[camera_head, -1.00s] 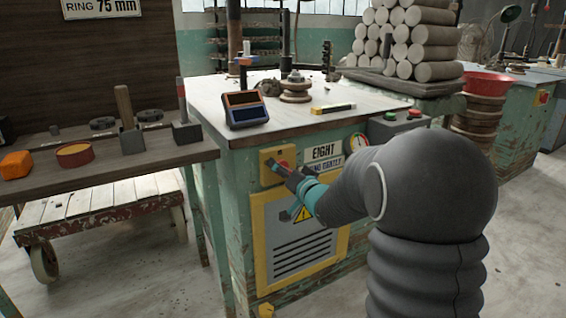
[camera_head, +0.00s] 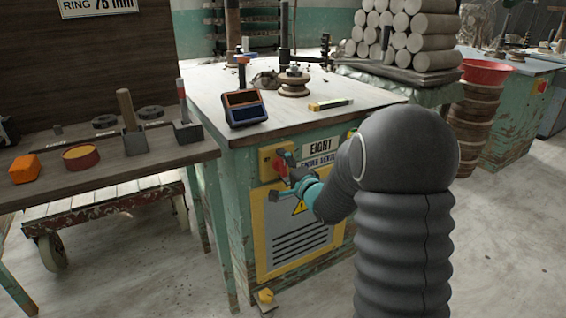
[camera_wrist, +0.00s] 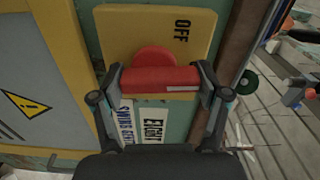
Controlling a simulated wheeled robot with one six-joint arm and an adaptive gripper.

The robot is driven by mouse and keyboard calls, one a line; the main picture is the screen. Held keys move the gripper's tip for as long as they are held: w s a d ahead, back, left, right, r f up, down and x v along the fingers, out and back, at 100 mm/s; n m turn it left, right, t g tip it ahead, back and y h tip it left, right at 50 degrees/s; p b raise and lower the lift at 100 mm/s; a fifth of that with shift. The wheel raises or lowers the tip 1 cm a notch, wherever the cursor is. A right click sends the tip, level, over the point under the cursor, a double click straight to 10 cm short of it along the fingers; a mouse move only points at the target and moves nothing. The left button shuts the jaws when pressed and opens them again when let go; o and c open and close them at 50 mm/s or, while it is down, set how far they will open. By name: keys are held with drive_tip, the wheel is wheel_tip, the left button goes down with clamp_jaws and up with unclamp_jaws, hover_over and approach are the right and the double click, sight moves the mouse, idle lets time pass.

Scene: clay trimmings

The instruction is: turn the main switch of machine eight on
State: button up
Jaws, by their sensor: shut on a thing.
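The main switch is a red knob with a bar handle (camera_wrist: 160,79) on a yellow plate (camera_wrist: 118,32) marked OFF in the wrist view. In the head view, the plate (camera_head: 265,166) sits on the green front of machine eight (camera_head: 232,175), left of the EIGHT label (camera_head: 322,146). My gripper (camera_wrist: 158,76) has one finger at each end of the red handle and is shut on it. A pale strip shows on the handle's right half. In the head view, my gripper (camera_head: 290,168) partly covers the switch, and any ON mark is not visible.
A yellow-framed vent panel (camera_head: 262,265) with a warning triangle lies below the switch. A wooden bench (camera_head: 110,173) with tools stands close on the left. A dark blue device (camera_head: 245,108) sits on the machine top. Clay rolls (camera_head: 405,45) are stacked behind.

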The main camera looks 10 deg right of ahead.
drive_tip(key=shift+m, duration=0.6)
drive_tip(key=o, duration=1.2)
drive_tip(key=shift+c, duration=0.2)
drive_tip(key=v, duration=1.2)
